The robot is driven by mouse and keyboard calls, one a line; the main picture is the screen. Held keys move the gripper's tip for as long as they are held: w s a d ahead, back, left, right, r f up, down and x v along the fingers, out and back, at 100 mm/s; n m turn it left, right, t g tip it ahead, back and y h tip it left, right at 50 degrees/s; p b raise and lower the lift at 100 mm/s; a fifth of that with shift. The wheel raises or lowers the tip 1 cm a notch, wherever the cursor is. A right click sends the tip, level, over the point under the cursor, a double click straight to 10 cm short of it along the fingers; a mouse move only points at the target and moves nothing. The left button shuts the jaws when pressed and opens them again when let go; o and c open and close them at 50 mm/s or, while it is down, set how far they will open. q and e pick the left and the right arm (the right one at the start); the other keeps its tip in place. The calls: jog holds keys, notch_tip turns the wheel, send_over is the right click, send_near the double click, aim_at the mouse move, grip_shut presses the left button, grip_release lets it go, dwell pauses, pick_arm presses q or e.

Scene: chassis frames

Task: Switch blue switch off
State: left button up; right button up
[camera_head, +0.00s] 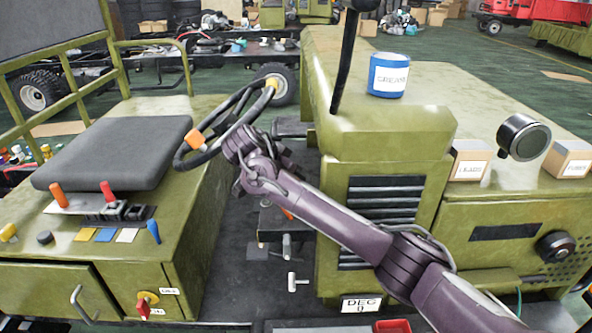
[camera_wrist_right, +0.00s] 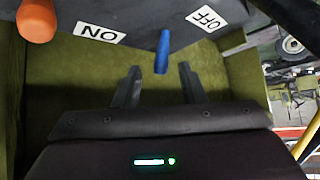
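The blue switch (camera_wrist_right: 162,52) shows in the right wrist view as a short lever on a dark panel, between an ON label (camera_wrist_right: 101,33) and an OFF label (camera_wrist_right: 208,19), both upside down. My right gripper (camera_wrist_right: 159,70) is open, its two fingers apart, with the lever's tip in line with the gap between them. I cannot tell whether they touch. In the head view my right arm reaches to the steering wheel, and its fingers are hidden. A blue lever (camera_head: 153,231) stands on the seat console there; I cannot tell whether it is the same one. My left gripper is out of view.
An orange lever (camera_wrist_right: 37,20) stands beside the ON label. The steering wheel (camera_head: 184,156) is close to my right wrist. The black seat (camera_head: 115,150) is left of it, and the green hood (camera_head: 430,100) with a blue can (camera_head: 388,82) is right.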

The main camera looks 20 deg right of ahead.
jog(key=x, duration=0.2)
jog(key=shift+w+d+f+p, duration=0.15)
jog(key=shift+f+p, duration=0.05)
jog(key=shift+p, duration=0.1)
jog(key=shift+w+d+f, duration=0.25)
jog(key=shift+w+f, duration=0.1)
jog(key=shift+f, duration=0.05)
jog(key=shift+s, duration=0.1)
grip_shut()
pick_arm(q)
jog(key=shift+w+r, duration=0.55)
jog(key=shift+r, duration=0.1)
pick_arm(e)
jog(key=shift+r, duration=0.1)
